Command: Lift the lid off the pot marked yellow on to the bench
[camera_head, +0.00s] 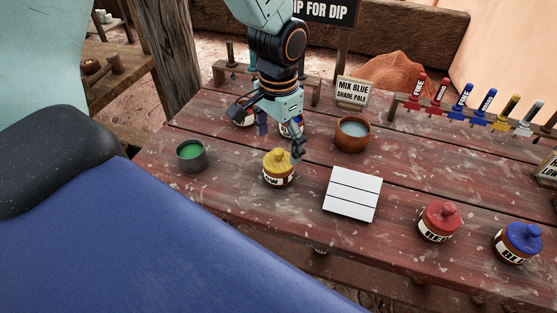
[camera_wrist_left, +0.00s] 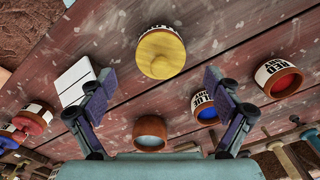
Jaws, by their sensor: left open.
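The pot marked yellow (camera_head: 278,182) stands upright on the wooden bench (camera_head: 230,205), its label partly legible. Its yellow knobbed lid (camera_head: 276,160) is on it; the wrist view shows the lid (camera_wrist_left: 160,53) from above, with the pot mostly hidden beneath. My left gripper (camera_head: 280,142) is open and empty, just behind and above the lid. In the wrist view its two fingers (camera_wrist_left: 159,82) are spread wide, one to each side of the lid's near edge, and neither appears to touch it. My right gripper is not in view.
A white tile (camera_head: 352,194) lies right of the yellow pot. A green-filled cup (camera_head: 191,157) stands left, a brown bowl (camera_head: 351,136) behind. Lidded red (camera_head: 438,222) and blue (camera_head: 516,243) pots stand at right. Open pots (camera_wrist_left: 205,108) sit close to the gripper. Bare bench lies around the tile.

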